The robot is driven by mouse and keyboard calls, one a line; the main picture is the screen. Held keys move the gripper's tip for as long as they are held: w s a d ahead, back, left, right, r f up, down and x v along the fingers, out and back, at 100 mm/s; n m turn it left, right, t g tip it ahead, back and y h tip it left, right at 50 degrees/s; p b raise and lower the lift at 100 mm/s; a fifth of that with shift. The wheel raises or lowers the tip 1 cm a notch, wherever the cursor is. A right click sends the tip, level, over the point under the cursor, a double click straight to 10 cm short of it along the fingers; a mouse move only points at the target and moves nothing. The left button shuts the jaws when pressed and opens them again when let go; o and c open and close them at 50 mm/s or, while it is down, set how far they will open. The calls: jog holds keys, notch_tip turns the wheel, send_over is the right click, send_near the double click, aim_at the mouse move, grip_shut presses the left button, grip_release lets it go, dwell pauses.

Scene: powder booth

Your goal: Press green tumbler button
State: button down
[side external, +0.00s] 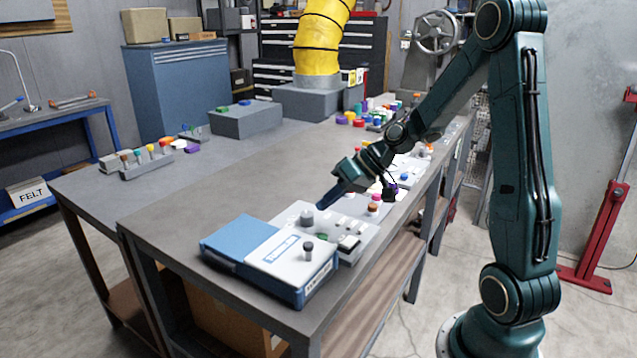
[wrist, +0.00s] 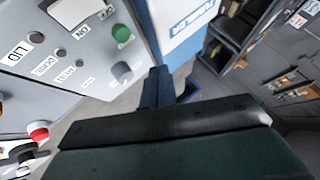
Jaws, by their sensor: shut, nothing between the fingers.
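The green button (wrist: 122,33) sits on the grey control panel (wrist: 60,70) in the wrist view, above a grey knob (wrist: 121,72). In the side external view the green button (side external: 322,237) is small on the panel (side external: 285,215), near the grey knob (side external: 307,217). My gripper (side external: 322,205) is shut and empty, its dark blue fingertips pointing down just above the panel, close to the grey knob. In the wrist view my gripper (wrist: 158,75) is right of the knob and below the green button, apart from it in the picture. Exact height is unclear.
A blue and white box (side external: 270,258) with a black knob stands in front of the panel. More coloured buttons line the bench behind. The bench (side external: 190,225) is bare left of the panel.

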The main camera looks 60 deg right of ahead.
jog(key=shift+f, duration=2.7)
jog(key=shift+f, duration=0.85)
dwell(1.2)
jog(key=shift+r, duration=0.8)
jog(key=shift+r, duration=0.15)
jog(key=shift+r, duration=2.4)
